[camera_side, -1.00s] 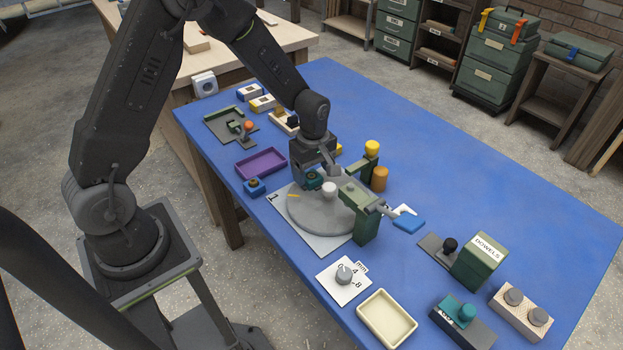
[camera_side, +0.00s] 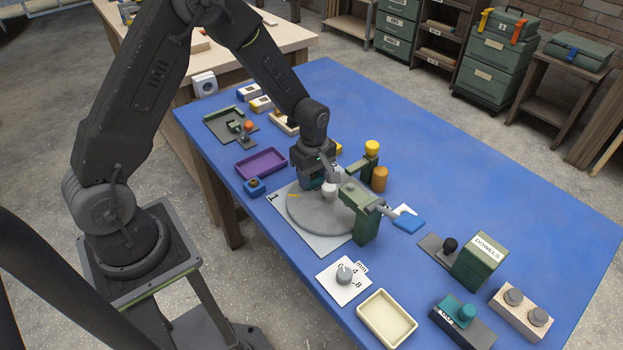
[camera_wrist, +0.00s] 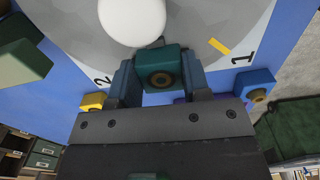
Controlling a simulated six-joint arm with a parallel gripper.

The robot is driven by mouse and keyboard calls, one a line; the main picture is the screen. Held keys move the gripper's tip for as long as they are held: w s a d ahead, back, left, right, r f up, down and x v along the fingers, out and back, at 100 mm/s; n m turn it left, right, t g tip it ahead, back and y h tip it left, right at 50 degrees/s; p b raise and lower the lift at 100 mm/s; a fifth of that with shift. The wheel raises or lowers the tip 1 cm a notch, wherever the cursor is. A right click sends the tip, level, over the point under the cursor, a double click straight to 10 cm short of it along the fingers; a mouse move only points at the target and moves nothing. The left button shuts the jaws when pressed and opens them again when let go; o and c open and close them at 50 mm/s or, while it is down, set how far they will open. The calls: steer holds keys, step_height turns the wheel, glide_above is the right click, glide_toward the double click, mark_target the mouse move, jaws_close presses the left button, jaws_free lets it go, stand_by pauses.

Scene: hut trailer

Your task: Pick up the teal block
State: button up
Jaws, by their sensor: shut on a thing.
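The teal block (camera_wrist: 160,68) has a round, dark-ringed mark on the face toward the wrist camera. It sits between the two fingers of my gripper (camera_wrist: 159,78), which is shut on it. In the side view my gripper (camera_side: 314,178) points down over the left part of the grey round disc (camera_side: 312,218), left of the white round knob. There the block is mostly hidden by the gripper, and I cannot tell its gap to the disc.
The white knob (camera_side: 329,191) and a green post with an arm (camera_side: 366,222) stand close on the right. A purple tray (camera_side: 261,163) and a blue block (camera_side: 255,187) lie to the left. A cream tray (camera_side: 386,318) is in front. The blue table is clear at back right.

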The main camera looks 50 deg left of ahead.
steer(key=shift+r, duration=0.1)
steer(key=shift+r, duration=0.55)
step_height(320, 180, up, 3)
steer(key=shift+f, duration=0.1)
steer(key=s+a+r, duration=0.6)
steer(key=a, duration=0.3)
glide_above(263, 167)
step_height(263, 167, down, 4)
steer(key=r, duration=0.1)
steer(key=shift+s+f+n, duration=0.1)
steer(key=shift+f+n, duration=0.1)
steer(key=shift+n, duration=0.1)
steer(key=shift+f, duration=0.1)
steer(key=shift+f, duration=3.7)
